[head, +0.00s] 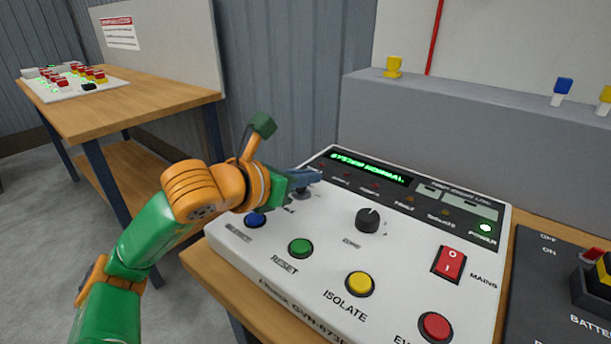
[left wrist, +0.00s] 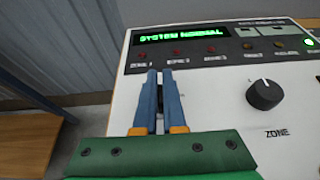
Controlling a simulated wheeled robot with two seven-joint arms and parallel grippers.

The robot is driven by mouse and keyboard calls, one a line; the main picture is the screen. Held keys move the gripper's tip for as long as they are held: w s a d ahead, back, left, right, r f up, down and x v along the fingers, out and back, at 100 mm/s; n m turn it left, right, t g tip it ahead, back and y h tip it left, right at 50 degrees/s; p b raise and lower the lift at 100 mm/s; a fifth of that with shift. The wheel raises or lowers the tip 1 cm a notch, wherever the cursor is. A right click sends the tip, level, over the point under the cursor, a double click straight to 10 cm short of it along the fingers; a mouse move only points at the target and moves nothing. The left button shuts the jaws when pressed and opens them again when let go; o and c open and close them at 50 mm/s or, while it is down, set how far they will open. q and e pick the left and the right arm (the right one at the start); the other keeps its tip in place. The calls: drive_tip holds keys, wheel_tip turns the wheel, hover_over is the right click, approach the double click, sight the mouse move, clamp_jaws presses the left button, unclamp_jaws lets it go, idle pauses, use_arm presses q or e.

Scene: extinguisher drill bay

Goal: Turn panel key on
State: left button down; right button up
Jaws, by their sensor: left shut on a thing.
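The white control panel (head: 330,255) lies on a wooden table, its green display (head: 370,168) reading "SYSTEM NORMAL". My left gripper (head: 308,180) is at the panel's upper left, with its blue fingers shut on the panel key (head: 303,192). The fingers hide most of the key, so its angle cannot be told. In the left wrist view the fingers (left wrist: 160,82) point toward the display, with a dark narrow gap between them. My right gripper is not in view.
Right of the key is the black ZONE knob (head: 368,219). Nearer are blue (head: 255,220), green (head: 300,248), yellow (head: 360,284) and red (head: 435,326) buttons. A red MAINS rocker (head: 449,263) sits at the right, below a lit green POWER lamp (head: 486,228).

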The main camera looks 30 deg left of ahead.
use_arm(q)
drive_tip(key=shift+f+m+h+b, duration=0.15)
drive_tip(key=shift+m+h+b, duration=0.45)
drive_tip(key=shift+h+b, duration=0.1)
drive_tip(key=shift+m+h+b, duration=0.45)
drive_tip(key=shift+m+h, duration=0.25)
drive_tip(key=shift+h, duration=0.1)
drive_tip(key=shift+d+m+g+h, duration=0.1)
drive_tip(key=shift+m+g+h, duration=0.3)
drive_tip(key=shift+h, duration=0.2)
drive_tip(key=shift+r+m+g+h, duration=0.3)
drive_tip(key=shift+m+g+h, duration=0.2)
drive_tip(key=shift+m+h, duration=0.4)
drive_tip(key=shift+s+d+r+m+g+h+p, duration=0.1)
drive_tip(key=shift+m+g+h+p, duration=0.25)
drive_tip(key=shift+m+p, duration=0.2)
drive_tip(key=m+g+h+p, duration=0.3)
drive_tip(key=m+p, duration=0.1)
drive_tip(key=p, duration=0.1)
drive_tip(key=shift+s+d+r+g+h+p, duration=0.1)
drive_tip(key=shift+s+d+g+h+p, duration=0.1)
drive_tip(key=shift+g+h+p, duration=0.15)
drive_tip(key=shift+f+m+g+h+p, duration=0.2)
drive_tip(key=shift+m+g+h+p, duration=0.1)
drive_tip(key=shift+m+g+p, duration=0.35)
drive_tip(key=shift+f, duration=0.2)
